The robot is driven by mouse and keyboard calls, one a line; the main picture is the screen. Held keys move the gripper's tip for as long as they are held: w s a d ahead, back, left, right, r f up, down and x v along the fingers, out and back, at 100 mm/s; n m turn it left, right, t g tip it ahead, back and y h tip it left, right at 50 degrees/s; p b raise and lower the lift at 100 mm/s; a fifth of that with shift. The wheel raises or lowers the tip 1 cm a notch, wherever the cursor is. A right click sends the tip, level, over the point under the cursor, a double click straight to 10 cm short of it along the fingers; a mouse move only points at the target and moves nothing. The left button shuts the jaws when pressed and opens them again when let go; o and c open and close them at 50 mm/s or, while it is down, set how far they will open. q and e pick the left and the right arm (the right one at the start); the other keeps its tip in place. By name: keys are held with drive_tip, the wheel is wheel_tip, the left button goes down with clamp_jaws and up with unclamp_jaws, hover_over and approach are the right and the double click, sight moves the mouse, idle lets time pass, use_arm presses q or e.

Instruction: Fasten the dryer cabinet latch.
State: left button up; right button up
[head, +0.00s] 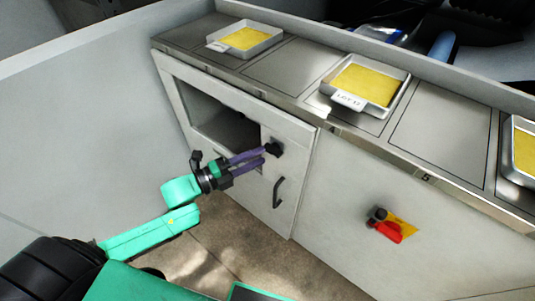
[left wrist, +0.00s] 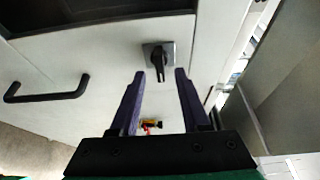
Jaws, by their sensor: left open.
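The dryer cabinet door (head: 168,82) is pale, with a dark window opening, and looks shut or nearly shut. The black latch (head: 273,148) is on its right side, above the black bar handle (head: 278,193). In the left wrist view the latch (left wrist: 158,58) has a square plate and a lever lying crosswise to the bar handle (left wrist: 45,92). My left gripper (head: 266,155) is open at the latch; its purple fingertips (left wrist: 160,73) flank the lever's free end. Whether they touch it I cannot tell. My right gripper is not in view.
A metal counter (head: 290,68) runs above the cabinet. It carries trays of yellow sheets, one (head: 365,84) labelled. A red and yellow switch (head: 388,226) is on the panel right of the door. A pale wall (head: 80,110) stands at the left.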

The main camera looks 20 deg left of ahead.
sight(269, 152)
use_arm(q)
drive_tip(key=x, duration=0.3)
drive_tip(key=shift+w+d, duration=0.25)
drive_tip(key=shift+d, duration=0.05)
drive_tip(key=shift+c, duration=0.3)
clamp_jaws()
